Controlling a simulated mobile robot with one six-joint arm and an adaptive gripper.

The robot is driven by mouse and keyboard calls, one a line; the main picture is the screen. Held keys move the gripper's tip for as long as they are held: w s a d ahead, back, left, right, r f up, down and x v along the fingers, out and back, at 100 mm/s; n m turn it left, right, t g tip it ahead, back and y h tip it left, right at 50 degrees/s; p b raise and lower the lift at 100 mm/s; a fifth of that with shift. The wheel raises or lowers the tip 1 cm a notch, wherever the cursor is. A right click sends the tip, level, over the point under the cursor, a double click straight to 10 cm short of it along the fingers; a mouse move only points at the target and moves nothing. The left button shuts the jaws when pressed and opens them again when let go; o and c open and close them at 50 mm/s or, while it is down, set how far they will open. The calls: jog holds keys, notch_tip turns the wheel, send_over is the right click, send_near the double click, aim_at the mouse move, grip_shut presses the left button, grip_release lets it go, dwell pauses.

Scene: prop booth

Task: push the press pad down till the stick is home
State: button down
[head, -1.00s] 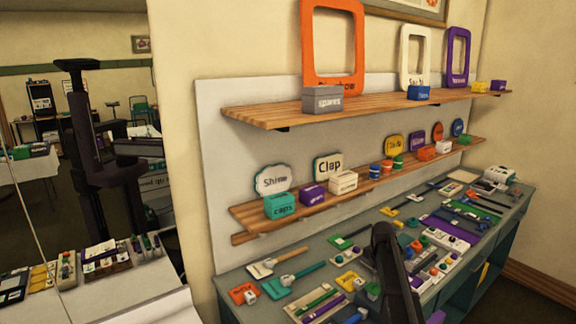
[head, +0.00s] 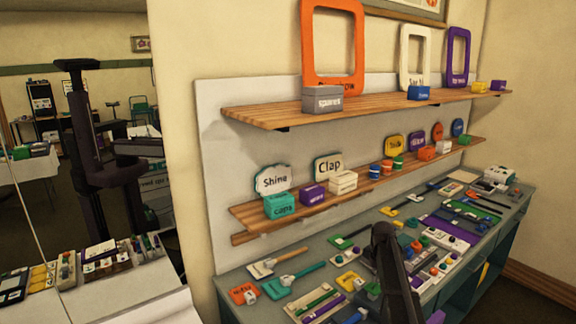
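I cannot single out the press pad or the stick it works on among the many small items on the grey-green bench (head: 232,283). Several stick-like pieces lie there: a green stick (head: 316,298) and a purple stick (head: 326,308) on a pale base at the front, and a teal-handled piece (head: 298,278) behind them. A dark arm link of mine rises at the bottom centre and hides part of the bench. My gripper does not show, so whether it touches anything cannot be seen.
Two wooden shelves hang above the bench. The upper shelf (head: 260,112) holds frames and small boxes; the lower shelf (head: 250,226) holds signs, boxes and spools. A white table (head: 130,305) with small items stands at the left. The bench is crowded, with little bare room.

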aim_at(374, 287)
jog(key=shift+f+b, duration=3.05)
jog(key=shift+r, duration=0.2)
dwell(0.6)
jog(key=shift+r+p, duration=5.35)
jog(key=shift+p, duration=0.2)
jog(key=shift+s, duration=0.1)
jog(key=s+a+f+b, duration=0.1)
jog(key=s+a, duration=0.3)
jog(key=s, duration=0.5)
jog(key=s+a+f+b, duration=0.2)
jog(key=s+a, duration=0.3)
jog(key=s, duration=0.4)
jog(key=s+a+f+m+b, duration=0.1)
jog(key=s+a, duration=0.3)
jog(key=s, duration=0.5)
jog(key=shift+s+a+f+b, duration=0.2)
jog(key=shift+a+f+b, duration=0.1)
jog(key=shift+f+b, duration=0.2)
